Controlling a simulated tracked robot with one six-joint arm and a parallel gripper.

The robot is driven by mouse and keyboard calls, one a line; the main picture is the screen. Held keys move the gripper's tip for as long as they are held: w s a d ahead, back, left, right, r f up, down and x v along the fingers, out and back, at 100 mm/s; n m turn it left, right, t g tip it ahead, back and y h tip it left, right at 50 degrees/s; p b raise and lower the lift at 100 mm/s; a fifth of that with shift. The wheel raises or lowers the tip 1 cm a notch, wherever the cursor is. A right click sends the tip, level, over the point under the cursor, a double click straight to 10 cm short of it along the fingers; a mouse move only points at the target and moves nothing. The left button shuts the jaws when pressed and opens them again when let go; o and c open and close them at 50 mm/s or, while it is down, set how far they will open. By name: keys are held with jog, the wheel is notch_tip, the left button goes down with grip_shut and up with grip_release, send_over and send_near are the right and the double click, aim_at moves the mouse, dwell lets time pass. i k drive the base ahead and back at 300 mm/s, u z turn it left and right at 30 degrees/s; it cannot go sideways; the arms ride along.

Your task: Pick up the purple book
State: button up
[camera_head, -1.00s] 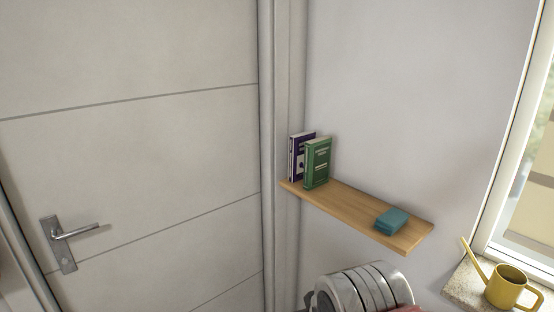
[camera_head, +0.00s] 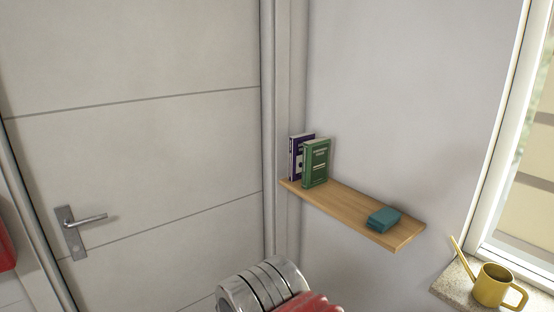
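The purple book (camera_head: 296,160) stands upright at the left end of a small wooden shelf (camera_head: 350,205). A green book (camera_head: 316,163) stands upright just in front of it to the right and hides much of its cover. My arm, with silver rings and a red part, shows at the bottom, below and in front of the shelf. My gripper's fingers are not visible in this view.
A teal box-like block (camera_head: 383,219) lies near the shelf's right end. The shelf between books and block is bare. A grey door (camera_head: 140,150) with a metal handle (camera_head: 82,222) is at left. A yellow watering can (camera_head: 492,287) stands on the window sill (camera_head: 451,287).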

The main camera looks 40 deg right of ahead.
aim_at(295, 142)
jog(key=u, duration=0.25)
jog(key=i, duration=1)
jog(key=u, duration=0.05)
